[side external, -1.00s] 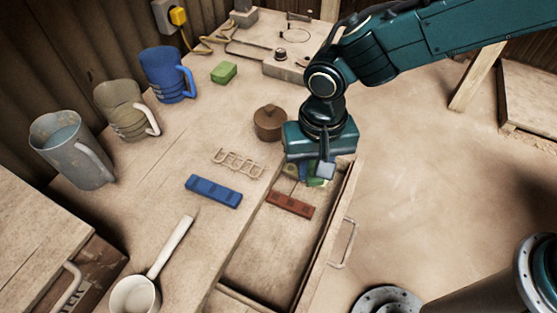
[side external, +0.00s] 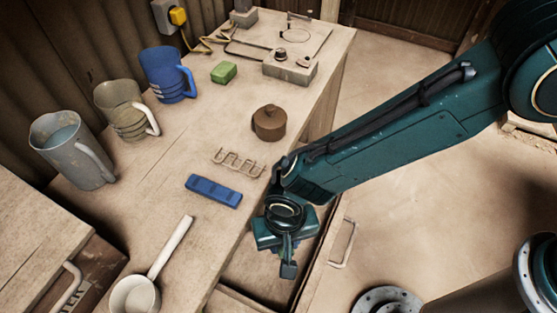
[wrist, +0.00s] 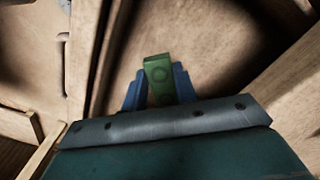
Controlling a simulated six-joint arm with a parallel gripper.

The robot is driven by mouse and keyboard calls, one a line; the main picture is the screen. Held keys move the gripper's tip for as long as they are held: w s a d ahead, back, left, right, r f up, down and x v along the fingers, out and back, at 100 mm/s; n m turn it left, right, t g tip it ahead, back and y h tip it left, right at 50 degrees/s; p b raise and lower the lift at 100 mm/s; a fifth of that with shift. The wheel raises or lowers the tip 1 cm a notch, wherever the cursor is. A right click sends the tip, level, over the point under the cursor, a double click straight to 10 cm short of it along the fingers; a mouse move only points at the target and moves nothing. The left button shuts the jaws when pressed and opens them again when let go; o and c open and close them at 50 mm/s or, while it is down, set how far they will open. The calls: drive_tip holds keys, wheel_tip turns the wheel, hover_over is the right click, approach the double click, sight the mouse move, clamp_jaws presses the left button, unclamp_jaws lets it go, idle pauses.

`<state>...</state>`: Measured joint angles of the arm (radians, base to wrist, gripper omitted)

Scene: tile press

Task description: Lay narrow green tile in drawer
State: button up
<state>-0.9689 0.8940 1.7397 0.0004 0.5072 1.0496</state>
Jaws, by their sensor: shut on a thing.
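The narrow green tile (wrist: 158,72) is held between the blue fingers of my gripper (wrist: 158,88) in the wrist view. The wrist view shows the bare drawer floor (wrist: 205,40) beyond the tile. I cannot tell whether the tile touches the floor. My arm and gripper hide much of the drawer in the side view.
A blue tile (side external: 214,191) lies on the bench left of the drawer, near a wire rack (side external: 238,163) and a brown lidded pot (side external: 269,123). The drawer handle (side external: 343,243) sticks out right.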

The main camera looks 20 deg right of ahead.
drive_tip(key=shift+w+d+f+n, duration=0.1)
drive_tip(key=shift+w+f+n, duration=0.1)
drive_tip(key=shift+n, duration=0.3)
drive_tip(key=shift+w+d+f+n, duration=0.1)
drive_tip(key=shift+w+n, duration=0.05)
drive_tip(key=shift+n, duration=0.35)
drive_tip(key=w+d+n, duration=0.2)
drive_tip(key=w+n, duration=0.1)
drive_tip(key=w+d+n, duration=0.3)
drive_tip(key=shift+w+d+r, duration=0.15)
drive_tip(key=shift+d+r, duration=0.05)
drive_tip(key=shift+w+d+n, duration=0.75)
drive_tip(key=shift+d+n, duration=0.1)
drive_tip(key=shift+n, duration=0.15)
hover_over(267, 281)
drive_tip(key=shift+w+d, duration=0.1)
drive_tip(key=shift+d, duration=0.05)
drive_tip(key=shift+s+f, duration=0.2)
drive_tip(key=shift+f, duration=1.5)
drive_tip(key=shift+f, duration=0.15)
drive_tip(key=o, duration=1)
